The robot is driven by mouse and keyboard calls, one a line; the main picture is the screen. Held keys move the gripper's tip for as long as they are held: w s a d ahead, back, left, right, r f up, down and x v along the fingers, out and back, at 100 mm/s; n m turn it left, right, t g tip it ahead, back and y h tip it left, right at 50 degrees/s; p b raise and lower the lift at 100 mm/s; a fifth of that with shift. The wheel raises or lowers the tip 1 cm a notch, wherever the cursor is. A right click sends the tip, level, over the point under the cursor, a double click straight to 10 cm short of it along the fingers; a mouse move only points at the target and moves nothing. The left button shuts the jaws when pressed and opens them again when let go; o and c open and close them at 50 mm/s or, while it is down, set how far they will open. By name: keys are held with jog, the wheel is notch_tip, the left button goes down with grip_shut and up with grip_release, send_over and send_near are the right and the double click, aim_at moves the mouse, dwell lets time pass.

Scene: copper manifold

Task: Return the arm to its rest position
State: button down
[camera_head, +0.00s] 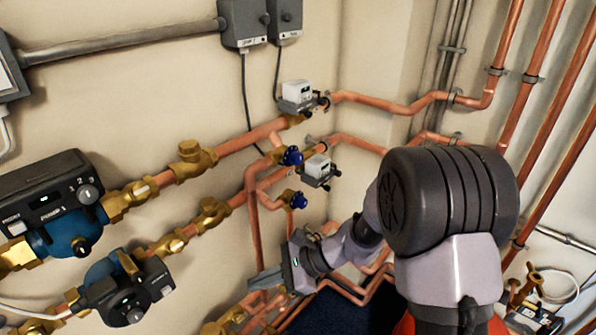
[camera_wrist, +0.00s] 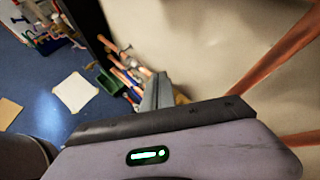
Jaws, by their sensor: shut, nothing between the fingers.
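My arm reaches in from the lower right of the head view, its dark rounded joint in front of the pipes. My gripper (camera_head: 264,281) is low, beside the copper pipes near the wall, and its fingers point to the left. Whether it touches a pipe I cannot tell. In the wrist view the fingers (camera_wrist: 158,92) are together with nothing between them. Part of the pipework behind the arm is hidden.
Copper pipes (camera_head: 253,215) with blue-handled valves (camera_head: 291,156) run along the wall just above the gripper. Two pumps (camera_head: 52,205) (camera_head: 128,288) stand at the left. More vertical pipes (camera_head: 533,80) are at the right. The wrist view shows blue floor (camera_wrist: 35,85) and a white sheet (camera_wrist: 76,92).

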jog(key=s+d+r+n+t+h, duration=0.6)
jog(key=s+d+r+n+h, duration=0.3)
jog(key=s+d+r, duration=0.7)
jog(key=s+d+n, duration=0.1)
jog(key=s+d, duration=0.1)
jog(key=shift+d+r+n, duration=0.25)
jog(key=shift+d+n, duration=0.05)
jog(key=shift+d, duration=0.05)
